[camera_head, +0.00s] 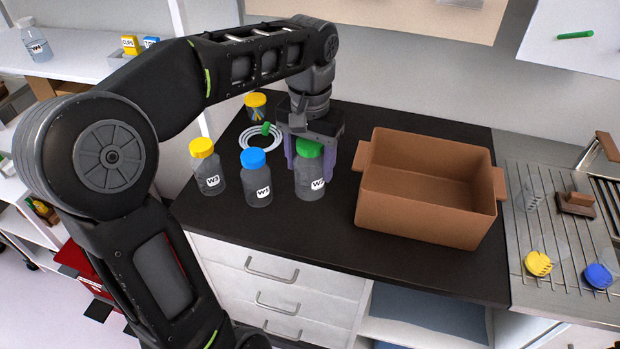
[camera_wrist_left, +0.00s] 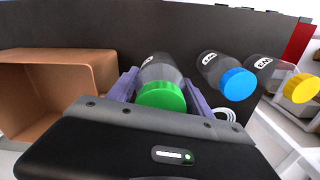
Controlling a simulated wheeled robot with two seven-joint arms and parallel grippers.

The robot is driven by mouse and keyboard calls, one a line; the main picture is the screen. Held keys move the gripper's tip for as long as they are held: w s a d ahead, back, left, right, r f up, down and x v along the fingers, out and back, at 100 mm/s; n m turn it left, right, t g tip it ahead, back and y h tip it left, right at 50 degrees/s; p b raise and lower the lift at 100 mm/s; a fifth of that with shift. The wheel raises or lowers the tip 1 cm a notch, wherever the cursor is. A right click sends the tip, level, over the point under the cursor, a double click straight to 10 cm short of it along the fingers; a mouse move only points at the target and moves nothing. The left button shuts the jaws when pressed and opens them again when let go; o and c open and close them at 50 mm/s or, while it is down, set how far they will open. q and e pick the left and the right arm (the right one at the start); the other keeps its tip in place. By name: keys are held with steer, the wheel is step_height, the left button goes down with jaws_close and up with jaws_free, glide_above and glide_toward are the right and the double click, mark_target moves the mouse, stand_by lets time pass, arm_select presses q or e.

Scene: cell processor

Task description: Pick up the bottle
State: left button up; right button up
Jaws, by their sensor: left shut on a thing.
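A clear bottle with a green cap (camera_head: 311,185) stands upright on the dark counter; it also shows in the left wrist view (camera_wrist_left: 160,70). My left gripper (camera_head: 307,158) comes down from above, its purple fingers on both sides of the bottle near its cap. It is shut on this bottle. A blue-capped bottle (camera_head: 257,185) labelled W1 stands to its left. A yellow-capped bottle (camera_head: 208,175) labelled W3 stands further left. Both are upright and apart from the gripper. My right gripper is in neither view.
An open brown bin (camera_head: 425,216) stands just right of the held bottle. A coiled white tube (camera_head: 260,139) and a small yellow-lidded jar (camera_head: 255,107) sit behind the bottles. A metal rack (camera_head: 560,240) is at the right. The counter's front strip is clear.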

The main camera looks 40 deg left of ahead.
mark_target(310, 148)
arm_select(q)
step_height(310, 148, up, 4)
steer(key=shift+f+p, duration=0.1)
steer(key=shift+p, duration=0.7)
steer(key=o, duration=0.8)
jaws_close()
